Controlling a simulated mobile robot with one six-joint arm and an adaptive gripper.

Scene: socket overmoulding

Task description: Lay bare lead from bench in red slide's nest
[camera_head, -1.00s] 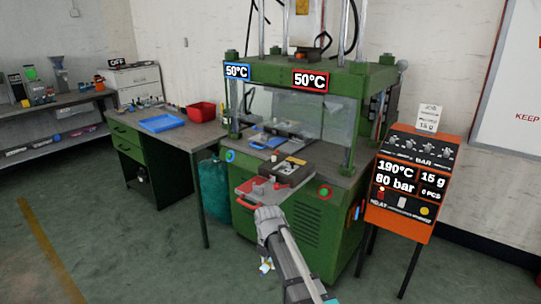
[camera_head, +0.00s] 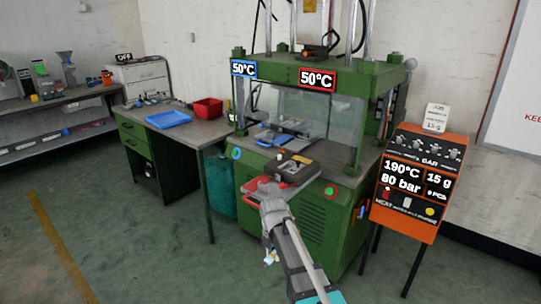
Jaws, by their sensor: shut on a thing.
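The red slide (camera_head: 300,180) sticks out at the front of the green press, just below a dark block with a pale top. My gripper (camera_head: 268,190) is at the outer end of this slide, seen from behind and above. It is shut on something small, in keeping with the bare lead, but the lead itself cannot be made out. My wrist and fingers cover part of the slide, and its nest is hidden or too small to tell. The bench (camera_head: 205,136) stands left of the press.
The green press (camera_head: 345,68) has clear guards and a blue slide (camera_head: 266,142) at its left. A blue tray (camera_head: 168,119) and a red bin (camera_head: 208,108) are on the bench. An orange control stand (camera_head: 408,184) is at the right. Floor at front left is clear.

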